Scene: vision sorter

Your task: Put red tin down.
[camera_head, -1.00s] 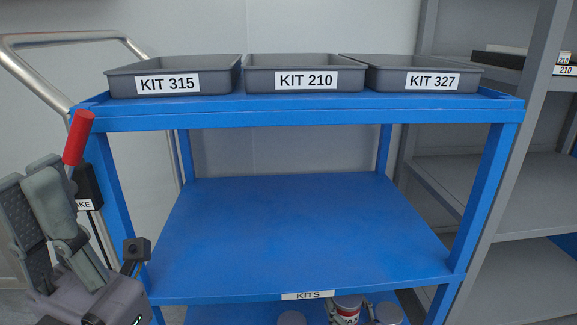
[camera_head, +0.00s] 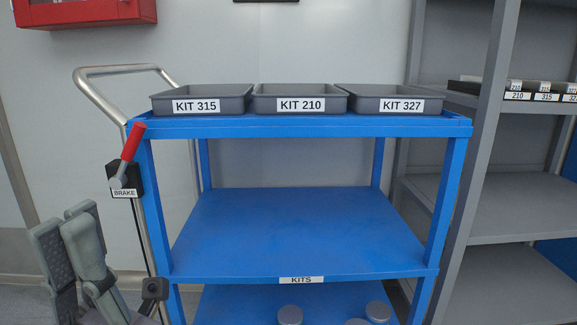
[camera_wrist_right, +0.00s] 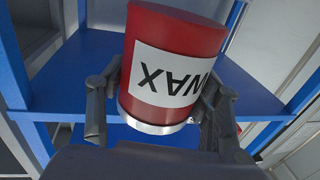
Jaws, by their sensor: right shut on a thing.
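A red tin (camera_wrist_right: 172,65) with a white label, its lettering upside down in the right wrist view, sits between the fingers of my right gripper (camera_wrist_right: 165,88). The gripper is shut on its sides. Blue cart surfaces show behind the tin. Neither the tin nor my right gripper shows in the head view. My left gripper (camera_head: 72,225) is at the lower left of the head view, left of the blue cart (camera_head: 300,235). Its fingers are apart, with nothing seen between them.
Trays KIT 315 (camera_head: 200,91), KIT 210 (camera_head: 298,91) and KIT 327 (camera_head: 390,91) stand on the cart top. The middle shelf is bare. Grey-lidded tins (camera_head: 290,314) show below it. A red brake lever (camera_head: 132,142) is at left, a grey rack (camera_head: 530,200) at right.

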